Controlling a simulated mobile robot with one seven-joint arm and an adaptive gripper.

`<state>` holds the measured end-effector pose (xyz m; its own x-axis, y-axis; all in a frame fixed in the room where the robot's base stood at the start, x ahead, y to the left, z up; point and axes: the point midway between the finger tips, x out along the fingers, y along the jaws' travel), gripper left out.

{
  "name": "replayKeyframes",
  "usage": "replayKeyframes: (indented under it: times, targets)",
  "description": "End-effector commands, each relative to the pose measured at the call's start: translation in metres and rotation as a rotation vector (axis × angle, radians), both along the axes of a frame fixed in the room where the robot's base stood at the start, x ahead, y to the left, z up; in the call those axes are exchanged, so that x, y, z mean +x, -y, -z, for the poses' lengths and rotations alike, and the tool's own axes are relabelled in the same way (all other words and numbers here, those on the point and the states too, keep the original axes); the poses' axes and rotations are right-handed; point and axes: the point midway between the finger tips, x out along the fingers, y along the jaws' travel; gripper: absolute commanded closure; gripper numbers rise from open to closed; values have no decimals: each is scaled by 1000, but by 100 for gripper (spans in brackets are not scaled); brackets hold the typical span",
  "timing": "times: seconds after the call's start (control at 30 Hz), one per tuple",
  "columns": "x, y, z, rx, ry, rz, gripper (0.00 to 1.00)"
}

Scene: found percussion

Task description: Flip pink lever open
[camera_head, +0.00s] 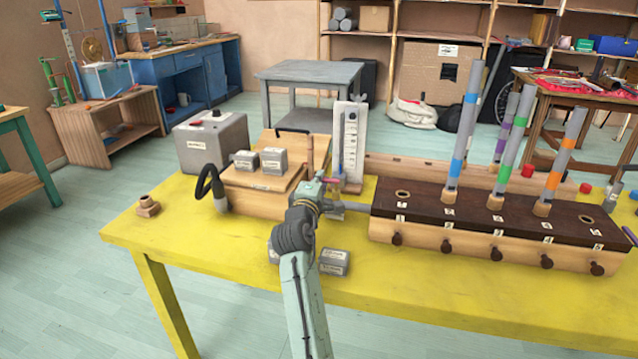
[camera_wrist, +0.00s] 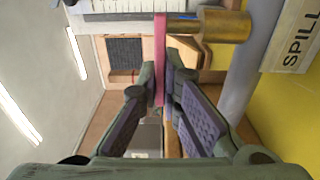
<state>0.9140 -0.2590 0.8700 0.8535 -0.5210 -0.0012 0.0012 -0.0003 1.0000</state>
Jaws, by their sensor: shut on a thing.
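The pink lever (camera_wrist: 160,40) is a thin flat strip in the wrist view, running from a brass cylinder (camera_wrist: 222,26) down between my fingers. My gripper (camera_wrist: 160,88) is shut on it, one finger on each side. In the head view a small bit of the pink lever (camera_head: 333,180) shows beside my gripper (camera_head: 322,187), at the foot of the upright white gauge (camera_head: 349,140). The lever's far end is partly hidden by my fingers. A grey pipe (camera_head: 350,206) runs from there to the dark-topped wooden box (camera_head: 480,225).
A wooden box with grey blocks (camera_head: 262,160) on it and a grey metal box (camera_head: 211,143) stand left of my gripper. Grey blocks (camera_head: 334,262) lie near the yellow table's (camera_head: 190,245) front edge. Coloured-band tubes (camera_head: 465,130) stand on the right. The table's left front is mostly clear.

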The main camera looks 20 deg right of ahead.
Motion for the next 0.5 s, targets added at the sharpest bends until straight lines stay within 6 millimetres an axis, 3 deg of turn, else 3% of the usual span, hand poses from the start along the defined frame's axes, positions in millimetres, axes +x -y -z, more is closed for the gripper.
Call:
replayKeyframes:
  times: [0.47, 0.5]
  targets:
    - [2, 2, 0, 0, 1, 62, 100]
    - [2, 2, 0, 0, 1, 62, 93]
